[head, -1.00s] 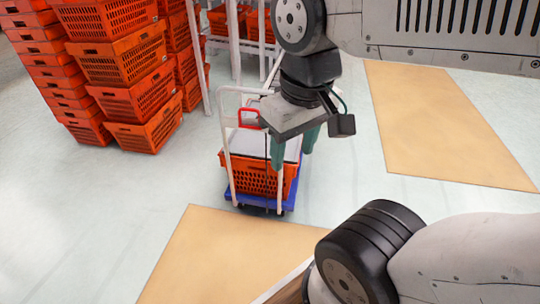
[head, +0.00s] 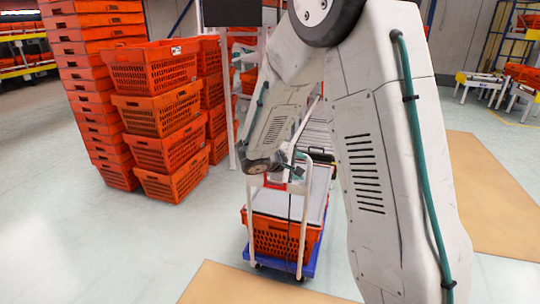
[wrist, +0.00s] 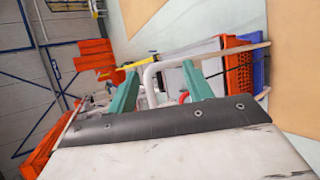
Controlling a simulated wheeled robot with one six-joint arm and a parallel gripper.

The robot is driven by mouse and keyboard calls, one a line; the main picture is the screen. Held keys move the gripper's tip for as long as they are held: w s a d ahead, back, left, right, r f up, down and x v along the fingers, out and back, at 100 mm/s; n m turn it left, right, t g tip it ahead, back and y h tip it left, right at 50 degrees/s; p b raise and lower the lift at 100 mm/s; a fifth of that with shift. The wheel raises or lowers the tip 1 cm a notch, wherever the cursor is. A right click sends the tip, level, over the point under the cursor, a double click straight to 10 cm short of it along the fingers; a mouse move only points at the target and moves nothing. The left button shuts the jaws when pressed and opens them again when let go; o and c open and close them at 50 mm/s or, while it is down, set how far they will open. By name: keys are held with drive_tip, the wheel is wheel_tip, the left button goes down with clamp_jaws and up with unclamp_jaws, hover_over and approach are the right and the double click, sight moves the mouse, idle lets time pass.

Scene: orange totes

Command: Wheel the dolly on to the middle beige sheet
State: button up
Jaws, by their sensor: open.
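The dolly is a blue platform (head: 310,268) on small wheels with a white tubular handle (head: 251,222). An orange crate (head: 280,238) with a grey-white top stands on it. In the wrist view the blue platform (wrist: 263,72) and the handle (wrist: 205,58) show sideways. My gripper (wrist: 155,88) has two green fingers spread apart, with the white handle bar crossing near and between them; I cannot tell whether they touch it. In the head view my arm mostly hides the gripper, at the handle's top. One beige sheet (head: 240,287) lies just in front of the dolly.
Tall stacks of orange crates (head: 160,118) stand left of the dolly. A white frame (head: 232,100) and a roller conveyor (head: 318,136) are behind it. Another beige sheet (head: 495,190) lies to the right. The pale floor at the left front is clear.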

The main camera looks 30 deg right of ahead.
drive_tip(key=w+a+f+n+t+y, duration=0.1)
drive_tip(key=w+a+n+t, duration=0.2)
drive_tip(key=w+t, duration=0.7)
drive_tip(key=shift+w+d+f+g, duration=0.55)
drive_tip(key=shift+w+d, duration=0.45)
drive_tip(key=shift+w, duration=0.35)
drive_tip(key=shift+w+d+f+g, duration=0.5)
drive_tip(key=shift+w+d, duration=0.5)
drive_tip(key=shift+w, duration=0.4)
drive_tip(key=shift+w+d+f+g, duration=0.55)
drive_tip(key=shift+w+d, duration=0.45)
drive_tip(key=shift+w, duration=0.35)
drive_tip(key=shift+r, duration=0.1)
clamp_jaws()
